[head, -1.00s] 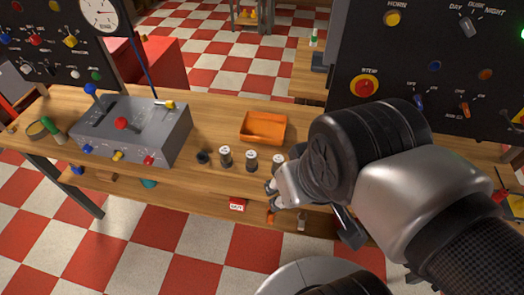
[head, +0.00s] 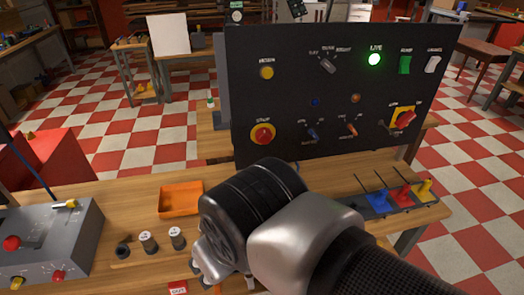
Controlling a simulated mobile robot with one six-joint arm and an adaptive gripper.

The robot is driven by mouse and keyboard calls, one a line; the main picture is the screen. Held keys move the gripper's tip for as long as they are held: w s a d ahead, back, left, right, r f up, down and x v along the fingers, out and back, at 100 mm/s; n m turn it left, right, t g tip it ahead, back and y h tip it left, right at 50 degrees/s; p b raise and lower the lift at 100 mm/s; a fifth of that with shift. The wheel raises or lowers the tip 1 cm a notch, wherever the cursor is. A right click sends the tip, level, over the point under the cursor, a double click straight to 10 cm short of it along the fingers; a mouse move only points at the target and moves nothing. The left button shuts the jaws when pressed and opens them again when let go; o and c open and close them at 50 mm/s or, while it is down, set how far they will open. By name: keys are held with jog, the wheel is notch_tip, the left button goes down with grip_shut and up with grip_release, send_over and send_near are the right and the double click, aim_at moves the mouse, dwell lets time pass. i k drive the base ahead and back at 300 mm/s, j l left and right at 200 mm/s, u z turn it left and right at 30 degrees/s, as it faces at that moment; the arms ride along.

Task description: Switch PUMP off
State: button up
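A black control panel (head: 290,105) stands upright on the bench in the head view. A green rocker switch (head: 405,65) is at its upper right, under a small label that may read PUMP but is too blurred to be sure. A white rocker (head: 433,64) sits to its right, and a lit green LIVE lamp (head: 374,60) to its left. My gripper (head: 206,272) is low in the middle, left of and well below the panel, apart from the switches. My wrist hides most of it, so its opening is unclear.
An orange tray (head: 180,187) and several small cylinders lie left of my wrist. A grey control box (head: 45,240) is at lower left. The panel also bears a red STOP button (head: 263,135), blue and orange toggles, and a red-yellow rotary switch (head: 404,118).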

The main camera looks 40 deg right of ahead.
aim_at(404, 69)
jog(key=z, duration=1.9)
